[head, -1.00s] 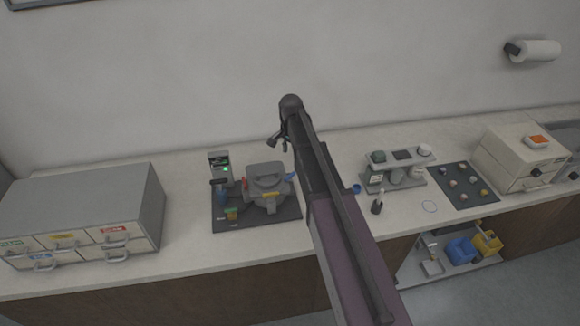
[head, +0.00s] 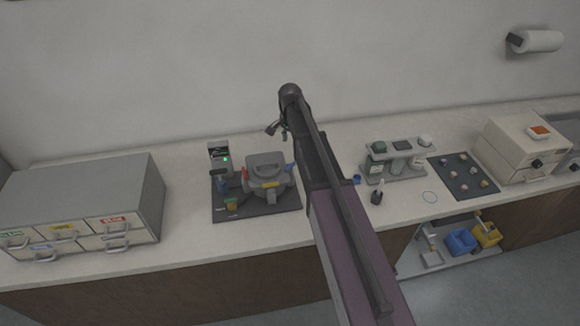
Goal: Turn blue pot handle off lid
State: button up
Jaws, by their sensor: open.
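A grey pot (head: 265,187) with a grey lid (head: 266,160) sits on a dark mat at the middle left of the counter. A small blue handle (head: 290,168) shows at the pot's right side, close to my arm. Whether it lies over the lid's edge is too small to tell. A red part (head: 245,175) is on the pot's left side and a yellow part on its front. My gripper (head: 272,129) is open and empty, above and behind the pot, apart from it. My arm hides the counter right of the pot.
A control box with a green light (head: 219,154) stands left of the pot. A grey drawer cabinet (head: 75,195) is at far left. A rack with jars (head: 395,160), a dark mat with several small pieces (head: 455,176) and a cream box (head: 520,145) are at right.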

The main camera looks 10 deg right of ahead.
aim_at(290, 165)
jog(key=shift+f+b, duration=5.9)
jog(key=shift+f, duration=0.25)
grip_shut()
